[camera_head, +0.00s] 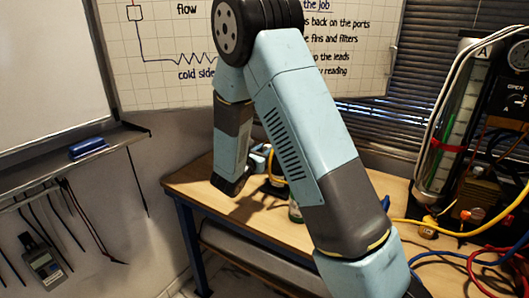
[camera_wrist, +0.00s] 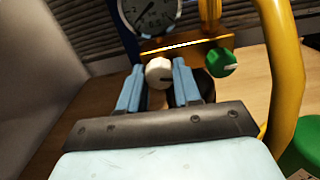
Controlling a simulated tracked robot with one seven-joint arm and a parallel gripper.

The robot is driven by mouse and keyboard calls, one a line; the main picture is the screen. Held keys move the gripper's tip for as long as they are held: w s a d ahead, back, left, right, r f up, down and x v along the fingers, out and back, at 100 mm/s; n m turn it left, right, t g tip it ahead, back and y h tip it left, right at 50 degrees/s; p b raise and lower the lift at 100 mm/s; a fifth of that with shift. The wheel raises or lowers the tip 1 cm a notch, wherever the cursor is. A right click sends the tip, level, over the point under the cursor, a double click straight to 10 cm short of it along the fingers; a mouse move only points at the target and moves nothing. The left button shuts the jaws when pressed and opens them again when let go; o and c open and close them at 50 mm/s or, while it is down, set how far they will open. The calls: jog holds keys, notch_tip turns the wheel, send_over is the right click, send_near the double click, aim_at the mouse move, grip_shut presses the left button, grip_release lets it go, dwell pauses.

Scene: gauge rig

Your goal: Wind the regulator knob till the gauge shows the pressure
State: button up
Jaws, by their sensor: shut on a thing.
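In the wrist view, my gripper (camera_wrist: 158,85) has its two blue fingers on either side of a round cream knob (camera_wrist: 159,71) with a dark mark on its face, and is shut on it. A green knob (camera_wrist: 220,62) with a pale pointer is to the right, clear of the fingers. In the head view, my arm hides most of the rig, and the gauge and cream knob cannot be made out there.
A thick yellow hose (camera_wrist: 288,70) curves close along the right of my gripper. A green object (camera_wrist: 302,150) stands at the lower right. In the head view, the wooden table (camera_head: 192,184) carries the rig, and a manifold machine with coloured hoses (camera_head: 470,255) stands right.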

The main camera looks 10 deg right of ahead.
jog(key=m, duration=0.4)
jog(key=shift+m, duration=2.3)
jog(key=shift+f, duration=0.1)
jog(key=o, duration=1)
jog(key=shift+o, duration=0.2)
jog(key=shift+a, duration=0.1)
jog(key=v, duration=1.3)
jog(key=shift+s+a, duration=0.25)
